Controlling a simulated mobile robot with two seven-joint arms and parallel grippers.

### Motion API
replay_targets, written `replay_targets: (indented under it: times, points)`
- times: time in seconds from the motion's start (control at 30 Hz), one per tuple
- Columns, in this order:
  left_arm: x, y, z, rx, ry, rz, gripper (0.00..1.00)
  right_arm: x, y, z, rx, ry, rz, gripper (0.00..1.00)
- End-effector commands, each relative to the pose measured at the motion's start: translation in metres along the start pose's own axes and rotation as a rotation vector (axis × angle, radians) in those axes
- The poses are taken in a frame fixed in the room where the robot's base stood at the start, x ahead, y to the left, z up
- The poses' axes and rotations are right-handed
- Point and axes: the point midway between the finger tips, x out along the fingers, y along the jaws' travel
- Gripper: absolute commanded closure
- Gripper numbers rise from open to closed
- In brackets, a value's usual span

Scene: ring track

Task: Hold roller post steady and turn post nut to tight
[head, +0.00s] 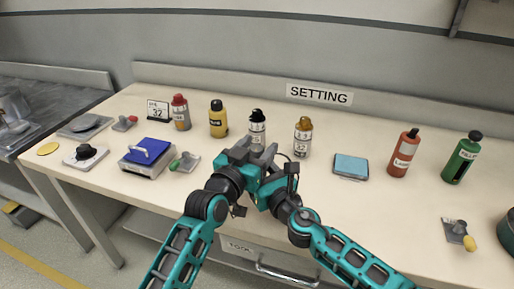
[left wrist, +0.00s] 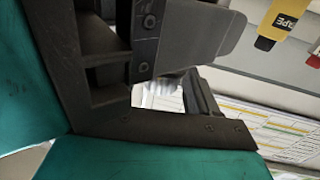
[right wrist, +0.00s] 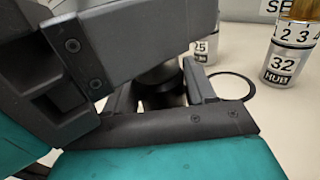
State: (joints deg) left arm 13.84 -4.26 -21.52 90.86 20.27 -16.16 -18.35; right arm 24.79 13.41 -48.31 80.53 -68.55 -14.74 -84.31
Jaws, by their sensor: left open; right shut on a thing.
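My left gripper (head: 243,152) and right gripper (head: 272,156) are close together over the front middle of the bench, and in the head view they hide the roller post and its nut. In the right wrist view my right gripper (right wrist: 155,95) is shut on a dark round part, seemingly the roller post (right wrist: 160,80). My left gripper's dark finger crosses above it. In the left wrist view the left gripper (left wrist: 165,85) is open, with a small pale, shiny patch showing between its fingers. The post nut cannot be made out clearly.
Behind the grippers stand a silver canister with a black top (head: 257,130) and a gold-topped canister (head: 303,138). A blue pad (head: 350,166) lies to the right. A black ring outline (right wrist: 248,90) shows on the bench. The bench front between pad and red bottle (head: 403,153) is clear.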

Motion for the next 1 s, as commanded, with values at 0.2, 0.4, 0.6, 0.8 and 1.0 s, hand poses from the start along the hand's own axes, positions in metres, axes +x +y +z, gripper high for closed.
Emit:
replay_targets:
  times: [0.2, 0.4, 0.6, 0.8, 1.0]
  points:
    - [-0.0002, -0.0001, -0.0002, 0.000, 0.001, 0.000, 0.48, -0.0001, 0.0000, -0.0006, 0.000, 0.001, 0.000, 0.85]
    - [-0.0003, -0.0001, -0.0002, 0.000, 0.001, 0.000, 0.67, -0.0001, 0.0000, -0.0006, 0.000, 0.001, 0.000, 0.85]
    - [-0.0004, 0.0000, -0.0001, 0.000, 0.000, 0.000, 0.86, -0.0001, 0.0000, -0.0006, 0.000, 0.001, 0.000, 0.85]
    - [-0.0004, -0.0005, -0.0001, 0.003, 0.001, 0.009, 0.91, -0.0001, -0.0001, -0.0006, 0.000, 0.001, 0.000, 0.85]
    - [-0.0004, -0.0002, 0.0000, 0.003, 0.000, 0.044, 0.91, -0.0001, -0.0001, -0.0006, 0.001, 0.001, 0.000, 0.85]
